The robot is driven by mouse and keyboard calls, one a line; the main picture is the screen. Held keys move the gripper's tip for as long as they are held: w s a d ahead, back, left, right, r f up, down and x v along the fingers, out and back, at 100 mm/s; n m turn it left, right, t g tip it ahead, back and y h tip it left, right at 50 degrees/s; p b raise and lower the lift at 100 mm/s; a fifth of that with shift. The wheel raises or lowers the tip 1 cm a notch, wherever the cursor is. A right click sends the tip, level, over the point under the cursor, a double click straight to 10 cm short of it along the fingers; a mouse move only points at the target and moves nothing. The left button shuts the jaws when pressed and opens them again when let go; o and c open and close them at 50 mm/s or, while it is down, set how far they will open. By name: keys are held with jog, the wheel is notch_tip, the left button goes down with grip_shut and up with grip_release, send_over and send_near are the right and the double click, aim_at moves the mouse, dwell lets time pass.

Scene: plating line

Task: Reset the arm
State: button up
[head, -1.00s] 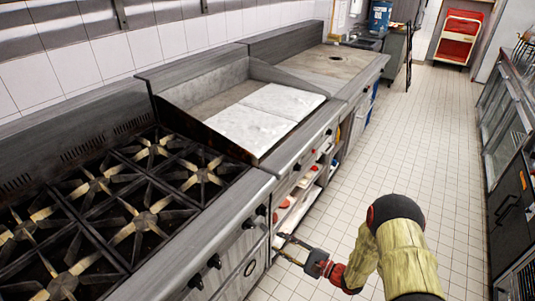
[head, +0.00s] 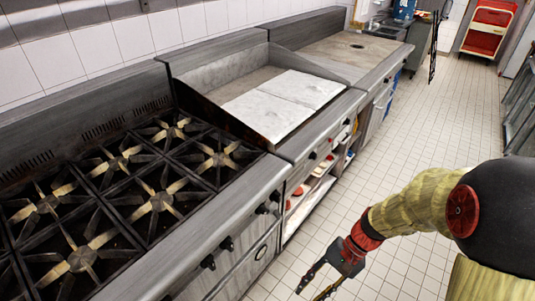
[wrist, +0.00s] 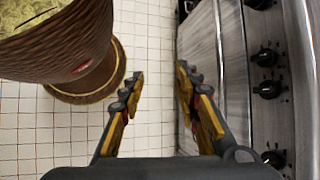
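My gripper (head: 315,285) is low over the tiled floor at the bottom of the head view, in front of the stove and apart from it. In the wrist view my gripper (wrist: 158,95) has its two fingers spread with only floor between them. It is open and empty. My arm comes in from the right side of the head view and bends down to the gripper.
A burner stove (head: 150,200) stands at left with knobs on its front. Beyond it are a griddle (head: 232,75) with pale plates and a flat worktop (head: 365,50). A red cart (head: 487,28) stands far back. The tiled floor (head: 410,140) is clear along the aisle.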

jog(key=s+d+r+n+t+h, duration=0.1)
jog(key=d+r+n+t+h, duration=0.1)
jog(key=r, duration=0.6)
jog(key=s+d+r+n+t+h, duration=0.1)
jog(key=d+r+n+t+h, duration=0.1)
jog(key=r+t, duration=0.2)
jog(key=s+d+r+n+t+h, duration=0.2)
jog(key=r, duration=0.9)
jog(key=shift+d+r+t+h, duration=0.3)
jog(key=shift+r+t, duration=0.05)
jog(key=shift+t, duration=0.05)
jog(key=shift+s+a, duration=0.1)
jog(key=shift+s, duration=0.05)
